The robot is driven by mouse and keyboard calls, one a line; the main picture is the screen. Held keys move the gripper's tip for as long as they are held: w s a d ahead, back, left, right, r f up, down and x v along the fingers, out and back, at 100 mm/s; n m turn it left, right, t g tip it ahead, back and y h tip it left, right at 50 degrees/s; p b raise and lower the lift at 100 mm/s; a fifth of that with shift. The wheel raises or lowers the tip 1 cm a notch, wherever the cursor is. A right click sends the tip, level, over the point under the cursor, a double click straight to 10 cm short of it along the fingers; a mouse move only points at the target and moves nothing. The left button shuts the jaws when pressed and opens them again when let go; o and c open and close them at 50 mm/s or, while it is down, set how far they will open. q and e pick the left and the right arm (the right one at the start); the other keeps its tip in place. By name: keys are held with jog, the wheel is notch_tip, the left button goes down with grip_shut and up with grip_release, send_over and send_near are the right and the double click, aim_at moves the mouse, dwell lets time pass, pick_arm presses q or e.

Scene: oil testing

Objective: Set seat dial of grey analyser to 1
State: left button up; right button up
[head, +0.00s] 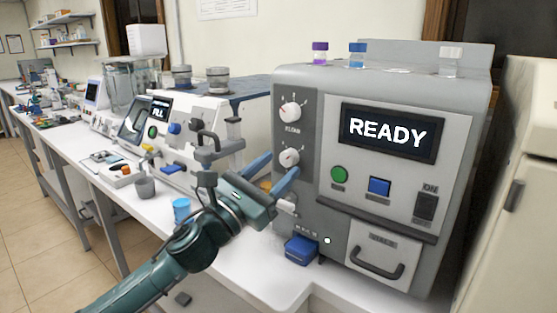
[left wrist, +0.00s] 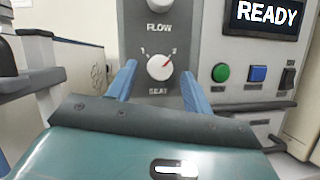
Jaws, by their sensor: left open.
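The grey analyser (head: 385,75) stands on the right of the bench, and its screen (head: 388,132) reads READY. Its white seat dial (head: 289,157) is below the flow dial (head: 290,111) on the dark left panel. My left gripper (head: 272,171) is open in front of the panel. Its blue fingers show either side of the dial in the wrist view; contact cannot be told.
A green button (head: 339,174), a blue button (head: 379,187) and a dark switch (head: 425,207) are right of the dials. Small vials stand on top. A blue box (head: 300,250) sits below the panel. A white machine (head: 190,120) and a blue cup (head: 182,209) are to the left.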

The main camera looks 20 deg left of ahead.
pick_arm(q)
jog(key=shift+w+d+r, duration=0.25)
jog(key=shift+w+d, duration=0.05)
jog(key=shift+w, duration=0.2)
jog(key=shift+c, duration=0.5)
jog(key=c, duration=0.9)
jog(key=shift+o, duration=0.2)
